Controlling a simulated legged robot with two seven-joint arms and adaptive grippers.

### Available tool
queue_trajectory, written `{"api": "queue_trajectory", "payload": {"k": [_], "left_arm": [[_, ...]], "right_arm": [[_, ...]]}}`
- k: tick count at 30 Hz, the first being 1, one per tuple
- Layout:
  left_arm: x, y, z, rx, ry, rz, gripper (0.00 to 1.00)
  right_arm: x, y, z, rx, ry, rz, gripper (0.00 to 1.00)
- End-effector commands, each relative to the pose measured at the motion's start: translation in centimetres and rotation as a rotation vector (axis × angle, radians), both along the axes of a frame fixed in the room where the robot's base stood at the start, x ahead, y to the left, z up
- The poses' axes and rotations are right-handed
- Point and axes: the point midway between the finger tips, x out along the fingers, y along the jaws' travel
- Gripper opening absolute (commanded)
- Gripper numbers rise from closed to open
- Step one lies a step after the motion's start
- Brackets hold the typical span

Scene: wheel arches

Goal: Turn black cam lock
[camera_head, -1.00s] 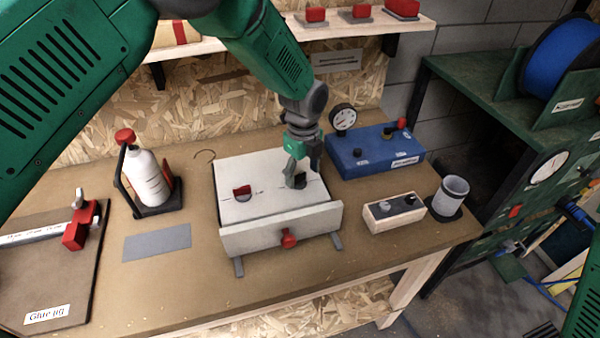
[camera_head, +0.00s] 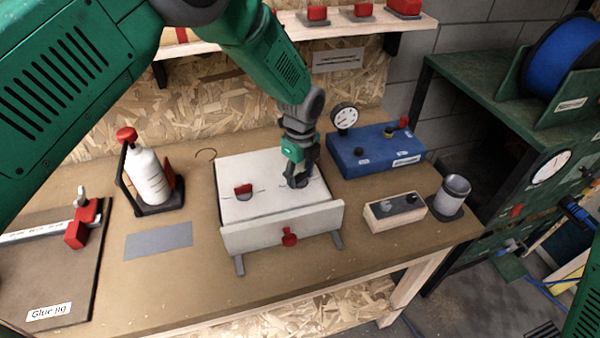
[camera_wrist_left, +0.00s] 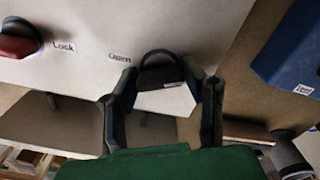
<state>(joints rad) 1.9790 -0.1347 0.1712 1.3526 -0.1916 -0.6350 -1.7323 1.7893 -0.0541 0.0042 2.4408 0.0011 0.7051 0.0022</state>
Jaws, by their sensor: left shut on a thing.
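The black cam lock (camera_wrist_left: 160,70) is a dark round-topped knob on the white box (camera_head: 260,208). A label reading "Open" is left of it in the wrist view. My left gripper (camera_head: 297,182) reaches down onto it near the right side of the box top, and mostly hides it in the head view. In the wrist view my left gripper (camera_wrist_left: 166,76) has one finger on each side of the knob and is shut on it. A red cam lock (camera_head: 243,191) sits on the left of the same top, near a "Lock" label. My right gripper is out of view.
A red knob (camera_head: 289,237) is on the box front. A blue box (camera_head: 375,155) with a gauge stands behind right, and a wooden block with knobs (camera_head: 395,211) and a grey cup (camera_head: 453,190) are right. A white bottle (camera_head: 150,178) stands left.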

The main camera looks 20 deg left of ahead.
Motion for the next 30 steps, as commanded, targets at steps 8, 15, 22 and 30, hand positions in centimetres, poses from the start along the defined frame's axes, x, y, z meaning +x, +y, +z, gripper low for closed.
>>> {"api": "queue_trajectory", "payload": {"k": [8, 15, 22, 30], "left_arm": [[0.05, -0.49, -0.01, -0.014, -0.001, 0.153, 0.09], [0.16, -0.34, 0.00, -0.010, -0.004, 0.372, 0.09], [0.24, -0.27, 0.05, -0.009, -0.007, 0.592, 0.09], [0.31, -0.19, 0.09, -0.008, -0.009, 0.849, 0.09]], "right_arm": [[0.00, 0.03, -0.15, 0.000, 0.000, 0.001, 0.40], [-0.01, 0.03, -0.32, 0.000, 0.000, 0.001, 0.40], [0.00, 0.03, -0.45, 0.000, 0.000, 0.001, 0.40], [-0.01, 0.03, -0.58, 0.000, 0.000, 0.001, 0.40]]}}
